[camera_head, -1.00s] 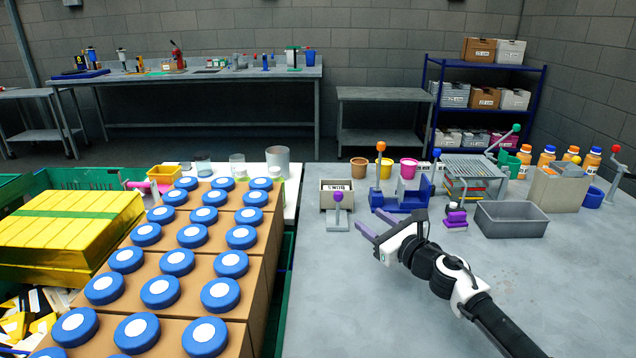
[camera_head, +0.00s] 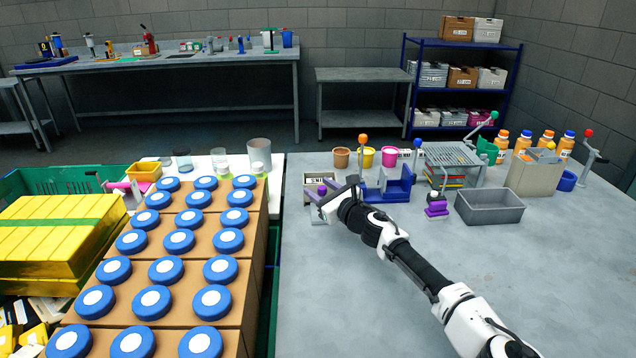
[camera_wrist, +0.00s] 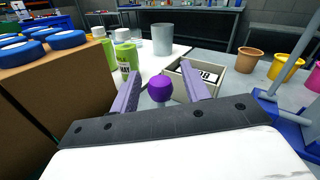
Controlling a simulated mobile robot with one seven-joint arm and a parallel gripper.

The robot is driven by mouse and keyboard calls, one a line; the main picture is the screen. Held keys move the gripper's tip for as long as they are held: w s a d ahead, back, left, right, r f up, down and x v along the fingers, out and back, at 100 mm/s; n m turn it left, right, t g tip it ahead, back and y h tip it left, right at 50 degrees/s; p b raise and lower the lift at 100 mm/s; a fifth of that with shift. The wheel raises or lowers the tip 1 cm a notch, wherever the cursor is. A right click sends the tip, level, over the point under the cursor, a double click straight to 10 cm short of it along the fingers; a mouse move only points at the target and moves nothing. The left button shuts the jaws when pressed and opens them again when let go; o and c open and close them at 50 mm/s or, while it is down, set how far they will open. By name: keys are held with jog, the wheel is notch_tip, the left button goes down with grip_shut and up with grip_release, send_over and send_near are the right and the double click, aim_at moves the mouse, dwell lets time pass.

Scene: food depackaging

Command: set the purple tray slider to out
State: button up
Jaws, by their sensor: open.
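The purple slider knob (camera_head: 322,190) is a round ball on a small stand in front of a beige tray (camera_head: 311,180) with a white label. My gripper (camera_head: 317,189) is at the knob with its purple fingers open. In the wrist view the knob (camera_wrist: 160,91) shows between the two fingers (camera_wrist: 160,70), with visible space on both sides, and the labelled tray (camera_wrist: 244,88) stands just beyond it. Most of the slider's base is hidden behind my gripper.
A blue fixture (camera_head: 392,188) with an orange-knobbed lever stands right of my gripper. A grey bin (camera_head: 490,207) and purple block (camera_head: 437,208) are farther right. Boxes with blue-lidded jars (camera_head: 228,240) stand left. The front of the grey table (camera_head: 350,300) is clear.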

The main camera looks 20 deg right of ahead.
jog(key=shift+w+a, duration=0.2)
jog(key=shift+w, duration=0.45)
grip_shut()
